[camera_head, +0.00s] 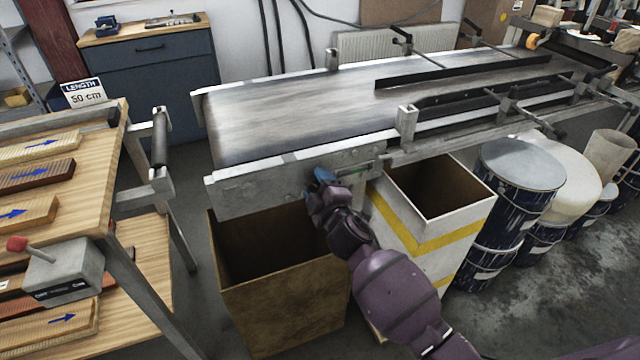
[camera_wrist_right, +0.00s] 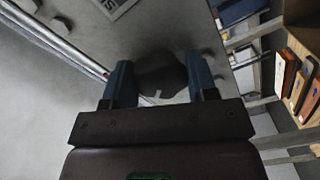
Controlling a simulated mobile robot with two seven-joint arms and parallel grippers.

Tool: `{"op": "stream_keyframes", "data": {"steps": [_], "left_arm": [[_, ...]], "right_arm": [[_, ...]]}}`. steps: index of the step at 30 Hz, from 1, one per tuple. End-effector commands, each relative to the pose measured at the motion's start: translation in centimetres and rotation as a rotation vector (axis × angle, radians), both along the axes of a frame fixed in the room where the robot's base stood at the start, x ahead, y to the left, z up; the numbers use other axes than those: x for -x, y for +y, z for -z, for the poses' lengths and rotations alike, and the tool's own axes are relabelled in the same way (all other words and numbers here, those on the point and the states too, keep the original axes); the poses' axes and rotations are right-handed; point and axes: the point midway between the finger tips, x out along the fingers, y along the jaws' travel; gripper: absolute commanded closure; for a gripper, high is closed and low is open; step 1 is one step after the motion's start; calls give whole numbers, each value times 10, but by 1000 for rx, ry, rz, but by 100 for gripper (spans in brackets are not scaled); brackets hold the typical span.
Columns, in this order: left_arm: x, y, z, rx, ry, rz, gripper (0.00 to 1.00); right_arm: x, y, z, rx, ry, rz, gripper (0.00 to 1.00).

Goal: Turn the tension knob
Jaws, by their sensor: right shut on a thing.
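The tension knob (camera_wrist_right: 162,72) is a dark round knob on the grey side plate of the conveyor, seen in the right wrist view. A small light mark shows at its lower edge. My right gripper (camera_head: 324,178) is at the near side plate of the conveyor (camera_head: 270,110). Its blue fingers (camera_wrist_right: 160,82) are on either side of the knob and shut on it in the right wrist view. In the head view the gripper hides the knob. My left gripper is not in view.
An open brown bin (camera_head: 285,305) and a white bin with yellow stripes (camera_head: 430,235) stand below the conveyor's near edge. A wooden table (camera_head: 120,150) with coloured boards is at left. Paint drums (camera_head: 515,190) stand at right.

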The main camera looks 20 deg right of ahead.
Motion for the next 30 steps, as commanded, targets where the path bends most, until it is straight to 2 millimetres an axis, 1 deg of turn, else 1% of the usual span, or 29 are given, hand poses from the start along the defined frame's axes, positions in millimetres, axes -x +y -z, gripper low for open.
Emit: {"op": "stream_keyframes", "data": {"steps": [1, 6, 11, 15, 21, 30], "left_arm": [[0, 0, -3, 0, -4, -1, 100], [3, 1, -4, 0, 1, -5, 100], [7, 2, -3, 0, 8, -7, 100], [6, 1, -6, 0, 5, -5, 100], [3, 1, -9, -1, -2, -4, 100], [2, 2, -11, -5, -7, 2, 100]], "right_arm": [[0, 0, -3, 45, -4, -1, 71], [0, 0, -3, 194, -9, -1, 71], [0, 1, -2, 311, -12, -1, 71], [0, 0, -2, 392, -15, -1, 71], [0, 0, -1, 464, -16, -1, 71], [0, 0, 0, 499, -18, -1, 71]]}}
